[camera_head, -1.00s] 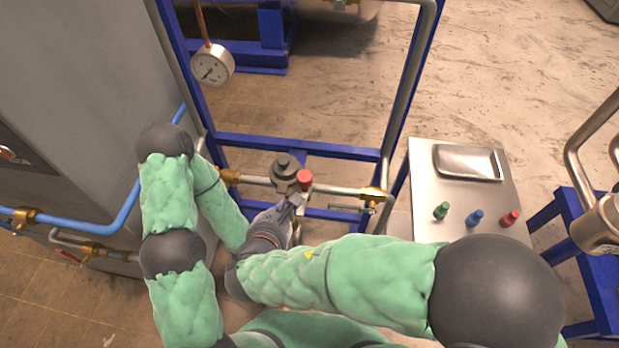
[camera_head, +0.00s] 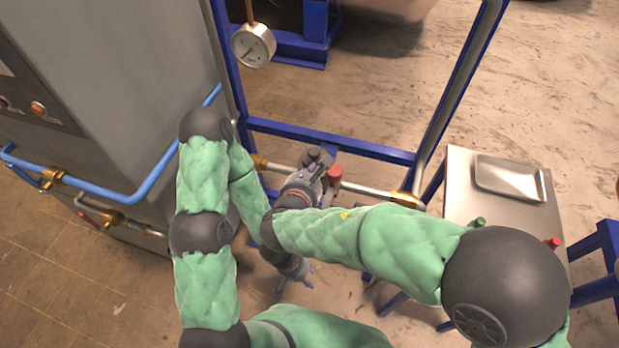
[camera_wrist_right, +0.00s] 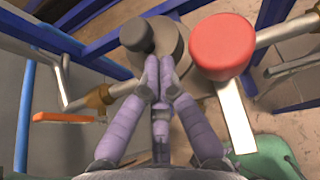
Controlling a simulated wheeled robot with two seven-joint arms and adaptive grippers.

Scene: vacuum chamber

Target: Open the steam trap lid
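The steam trap (camera_head: 316,155) is a dark grey round body with a smaller dark knob on top, set in the pipe run within the blue frame. It also shows in the right wrist view (camera_wrist_right: 172,36). A red cap (camera_wrist_right: 222,46) sits just right of it. My right gripper (camera_wrist_right: 158,64) has its fingertips together at the near side of the grey body. They look to touch or nearly touch it; nothing shows between them. My left gripper (camera_head: 296,287) is lower, below the right arm, with its fingers apart and empty. The near side of the trap is partly hidden by my right gripper.
A metal side table (camera_head: 462,190) with a shallow tray (camera_head: 510,178) stands at right, with a green peg (camera_head: 478,222) and a red peg (camera_head: 553,243). A pressure gauge (camera_head: 254,45) hangs upper left. A grey cabinet (camera_head: 120,80) and blue pipe (camera_head: 150,187) flank the left.

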